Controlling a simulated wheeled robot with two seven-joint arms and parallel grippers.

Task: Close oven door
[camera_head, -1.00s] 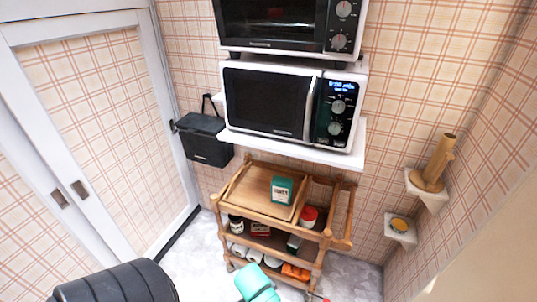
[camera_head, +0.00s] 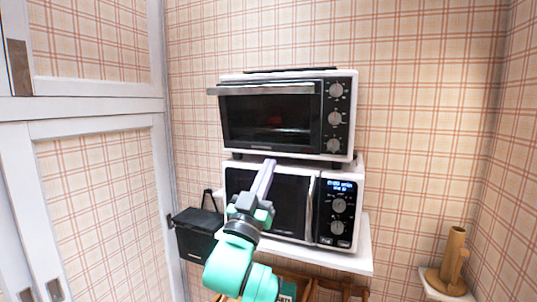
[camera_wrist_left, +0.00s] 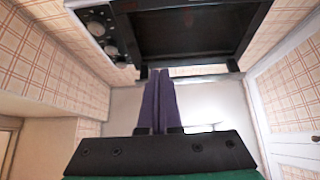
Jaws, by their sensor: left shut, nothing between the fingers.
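The oven (camera_head: 286,115) is white with a dark glass front, and it stands on top of a microwave in the head view. Its door (camera_head: 268,120) looks upright, with a silver handle (camera_head: 262,89) standing out along the top; I cannot tell whether it is fully shut. In the left wrist view the oven (camera_wrist_left: 190,30) appears upside down. My left gripper (camera_head: 268,163) is shut and empty, its fingers pointing up near the oven's lower edge. It also shows in the left wrist view (camera_wrist_left: 158,74). My right gripper is out of view.
The microwave (camera_head: 308,235) sits on a white wall shelf (camera_head: 345,262) below the oven. A black box (camera_head: 198,240) hangs left of it. A white door (camera_head: 100,130) is at the left. A wooden holder (camera_head: 450,262) stands on a small shelf at the right.

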